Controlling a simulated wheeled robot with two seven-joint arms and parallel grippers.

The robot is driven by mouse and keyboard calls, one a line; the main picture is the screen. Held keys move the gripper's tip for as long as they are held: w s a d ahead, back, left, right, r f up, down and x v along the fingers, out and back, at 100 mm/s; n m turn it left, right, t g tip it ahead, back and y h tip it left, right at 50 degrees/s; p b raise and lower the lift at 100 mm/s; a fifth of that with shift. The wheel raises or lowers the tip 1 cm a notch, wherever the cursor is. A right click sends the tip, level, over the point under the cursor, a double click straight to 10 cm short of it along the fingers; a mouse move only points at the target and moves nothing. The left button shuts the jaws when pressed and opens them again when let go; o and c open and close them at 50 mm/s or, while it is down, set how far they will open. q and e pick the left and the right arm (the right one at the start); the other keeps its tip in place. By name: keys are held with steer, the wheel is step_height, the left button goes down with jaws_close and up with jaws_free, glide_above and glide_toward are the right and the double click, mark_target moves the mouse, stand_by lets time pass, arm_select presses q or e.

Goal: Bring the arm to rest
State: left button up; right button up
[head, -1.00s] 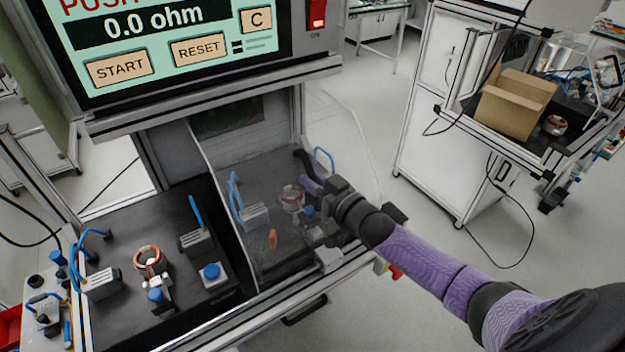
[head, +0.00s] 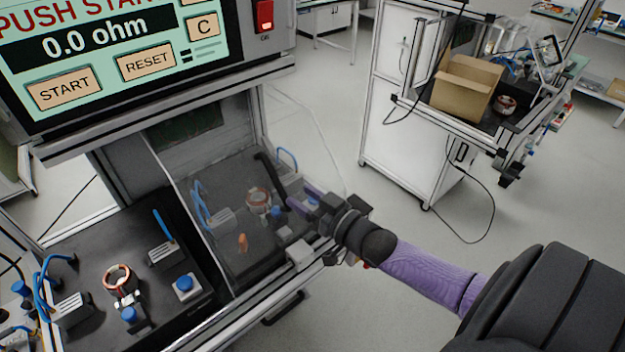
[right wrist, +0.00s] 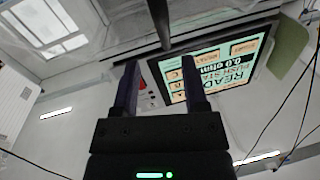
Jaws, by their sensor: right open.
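My right arm comes in from the right. Its gripper (head: 298,197) is at the right side of the test station, near the stator in the right bay (head: 258,201), and appears apart from it. In the right wrist view the two dark fingers of the right gripper (right wrist: 160,82) stand wide apart with nothing between them. The test screen (head: 110,60) reads 0.0 ohm and also shows tilted in the right wrist view (right wrist: 220,75). Another copper-coloured stator (head: 117,279) sits in the left bay. My left gripper is not in view.
A clear panel divides the station's two bays. Blue-handled clamps (head: 163,240) stand in them. A frame edge (head: 225,325) runs along the station's front. A cart at the right holds an open cardboard box (head: 465,88) and another stator (head: 505,103). Floor between them is clear.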

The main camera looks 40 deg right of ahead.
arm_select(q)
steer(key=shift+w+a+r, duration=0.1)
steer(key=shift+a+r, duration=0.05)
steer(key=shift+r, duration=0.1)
arm_select(e)
steer(key=shift+s+d, duration=0.25)
steer(key=shift+s, duration=1)
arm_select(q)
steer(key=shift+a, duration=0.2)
